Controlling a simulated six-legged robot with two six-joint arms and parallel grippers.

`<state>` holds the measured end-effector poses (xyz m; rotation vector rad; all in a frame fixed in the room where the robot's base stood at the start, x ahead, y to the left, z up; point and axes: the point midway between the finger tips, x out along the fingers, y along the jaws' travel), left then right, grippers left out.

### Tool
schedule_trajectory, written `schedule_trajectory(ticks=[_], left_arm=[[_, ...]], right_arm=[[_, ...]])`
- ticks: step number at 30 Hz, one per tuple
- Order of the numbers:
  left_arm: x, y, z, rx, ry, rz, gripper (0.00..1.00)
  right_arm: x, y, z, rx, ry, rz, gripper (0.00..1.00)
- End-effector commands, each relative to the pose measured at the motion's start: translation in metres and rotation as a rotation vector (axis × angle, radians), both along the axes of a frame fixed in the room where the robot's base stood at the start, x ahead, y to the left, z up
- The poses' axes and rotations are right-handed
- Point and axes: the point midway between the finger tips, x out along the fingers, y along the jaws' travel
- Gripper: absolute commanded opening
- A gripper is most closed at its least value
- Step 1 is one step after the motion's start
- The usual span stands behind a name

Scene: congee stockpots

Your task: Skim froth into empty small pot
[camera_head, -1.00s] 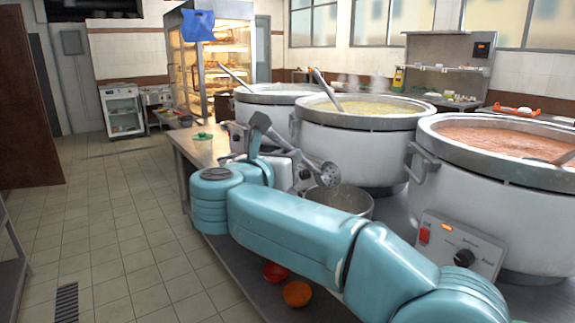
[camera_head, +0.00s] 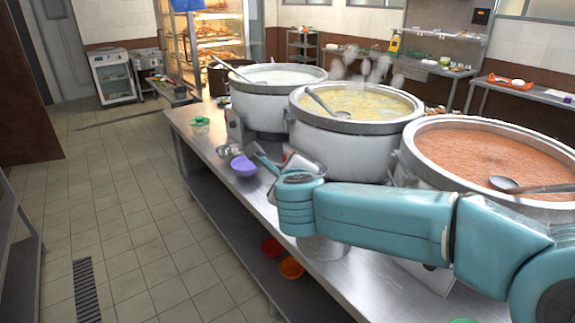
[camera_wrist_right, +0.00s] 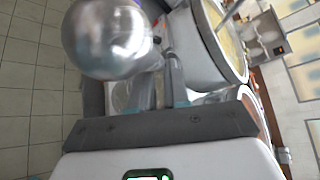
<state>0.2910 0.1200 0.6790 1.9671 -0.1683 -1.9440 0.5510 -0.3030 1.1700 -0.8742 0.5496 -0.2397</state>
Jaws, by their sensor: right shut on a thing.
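My right gripper (camera_wrist_right: 160,75) is shut on the skimmer. The skimmer's rounded steel head (camera_wrist_right: 106,38) is large in the right wrist view; no holes can be made out in it. Three big white stockpots stand in a row: one with whitish liquid (camera_head: 262,112), one with yellow congee (camera_head: 345,135), one with orange-red liquid (camera_head: 440,180). My left gripper is not in view.
A ladle rests in each stockpot. A purple bowl (camera_head: 243,167) and a green-topped container (camera_head: 200,122) stand on the table's left part. Red (camera_head: 271,248) and orange (camera_head: 291,267) bowls are on the shelf below.

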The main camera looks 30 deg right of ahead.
Motion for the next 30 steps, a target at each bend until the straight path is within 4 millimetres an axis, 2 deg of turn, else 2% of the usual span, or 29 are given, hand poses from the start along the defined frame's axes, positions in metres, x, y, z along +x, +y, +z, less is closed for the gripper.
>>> schedule_trajectory(ticks=[1,3,16,20,25,27,30], left_arm=[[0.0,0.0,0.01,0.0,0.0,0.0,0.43],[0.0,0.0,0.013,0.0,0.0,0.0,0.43],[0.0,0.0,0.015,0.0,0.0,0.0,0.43],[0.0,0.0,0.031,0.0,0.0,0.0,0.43],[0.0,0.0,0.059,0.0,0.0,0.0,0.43],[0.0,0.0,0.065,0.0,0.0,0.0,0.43],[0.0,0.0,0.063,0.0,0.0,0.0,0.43]], right_arm=[[0.0,0.0,0.01,-0.001,-0.001,-0.001,0.0],[0.0,0.0,0.013,0.0,-0.001,-0.001,0.0],[0.0,0.0,0.016,0.0,-0.003,-0.002,0.0],[0.0,0.0,0.032,0.0,-0.003,-0.001,0.0],[0.0,0.0,0.061,0.0,-0.003,-0.002,0.0],[0.0,0.0,0.067,0.0,-0.003,-0.002,0.0],[0.0,0.0,0.065,0.001,-0.002,-0.002,0.0]])
